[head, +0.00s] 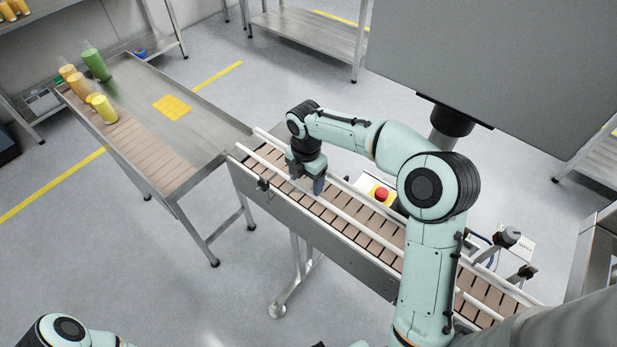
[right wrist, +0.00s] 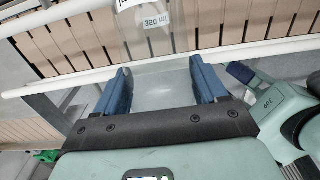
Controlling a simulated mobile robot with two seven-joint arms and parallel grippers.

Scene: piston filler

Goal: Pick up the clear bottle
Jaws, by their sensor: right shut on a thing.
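My right gripper (head: 308,182) is low over the left end of the slatted conveyor (head: 330,211). In the right wrist view my right gripper (right wrist: 160,84) has its two blue fingers on either side of the clear bottle (right wrist: 157,60), shut on it.
White guide rails (head: 272,140) line the conveyor. A red stop button (head: 381,194) stands behind it. A metal table (head: 208,137) at left holds a green bottle (head: 95,64), several yellow-orange bottles (head: 104,108) and a yellow square (head: 172,107). A grey panel (head: 500,60) hangs at upper right.

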